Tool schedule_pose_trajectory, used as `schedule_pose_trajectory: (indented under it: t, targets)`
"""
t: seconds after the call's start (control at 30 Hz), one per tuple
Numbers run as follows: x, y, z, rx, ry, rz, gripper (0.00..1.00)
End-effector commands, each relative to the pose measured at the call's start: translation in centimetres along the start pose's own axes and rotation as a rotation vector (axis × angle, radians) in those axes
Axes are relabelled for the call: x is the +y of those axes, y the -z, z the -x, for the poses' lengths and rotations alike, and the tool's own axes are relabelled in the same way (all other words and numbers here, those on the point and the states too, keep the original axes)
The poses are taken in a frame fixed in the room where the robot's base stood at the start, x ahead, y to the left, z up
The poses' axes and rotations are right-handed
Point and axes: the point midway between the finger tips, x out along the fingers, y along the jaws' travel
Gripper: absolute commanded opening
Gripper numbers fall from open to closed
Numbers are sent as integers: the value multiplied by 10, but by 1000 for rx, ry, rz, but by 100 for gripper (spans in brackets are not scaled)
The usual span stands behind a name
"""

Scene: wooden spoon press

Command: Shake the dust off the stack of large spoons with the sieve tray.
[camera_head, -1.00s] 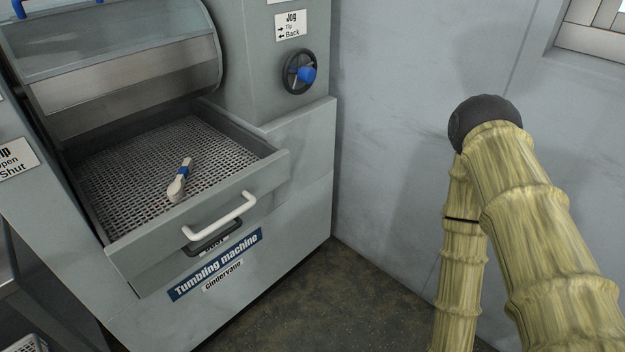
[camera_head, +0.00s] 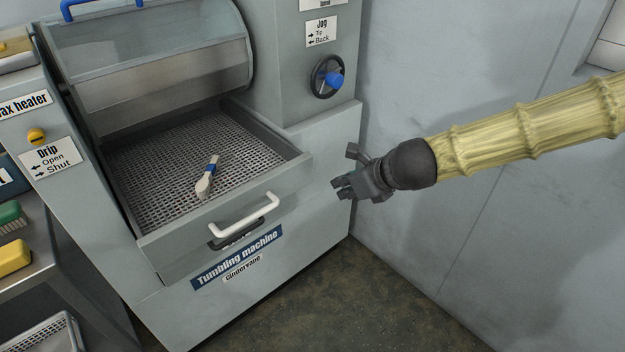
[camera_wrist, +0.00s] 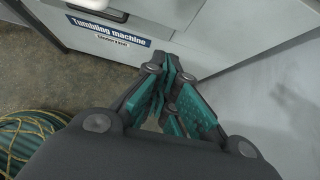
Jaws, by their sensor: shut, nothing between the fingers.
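The sieve tray (camera_head: 135,205) is a pulled-out drawer with a mesh floor in the grey tumbling machine. Its white handle (camera_head: 246,216) is on the front panel. The spoon stack (camera_head: 205,182), pale with a blue band, lies on the mesh near the middle. Any dust is too small to tell. My gripper (camera_head: 340,186) is shut and empty, to the right of the tray and its handle, apart from both. In the wrist view my gripper (camera_wrist: 168,95) shows its teal-padded fingers close together, and part of the white handle (camera_wrist: 97,12) shows at the top.
A clear drum cover (camera_head: 150,55) stands above the tray. A jog wheel with a blue knob (camera_head: 334,80) is on the machine's right part. A shelf at left holds a green brush (camera_head: 10,215) and a yellow block (camera_head: 13,257). The grey wall (camera_head: 470,90) is close behind my arm.

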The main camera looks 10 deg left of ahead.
Motion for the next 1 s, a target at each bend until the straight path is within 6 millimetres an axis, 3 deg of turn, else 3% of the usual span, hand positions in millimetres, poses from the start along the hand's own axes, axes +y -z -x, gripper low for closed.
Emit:
schedule_pose_trajectory:
  t: [0.1, 0.23, 0.77, 1.0]
  targets:
    - [-1, -9, 2, -13, -2, -28, 0]
    - [0, -8, -10, -13, -3, -30, 0]
    - [0, -8, -96, -12, -3, -25, 0]
    - [0, -28, -114, -12, -1, -24, 0]
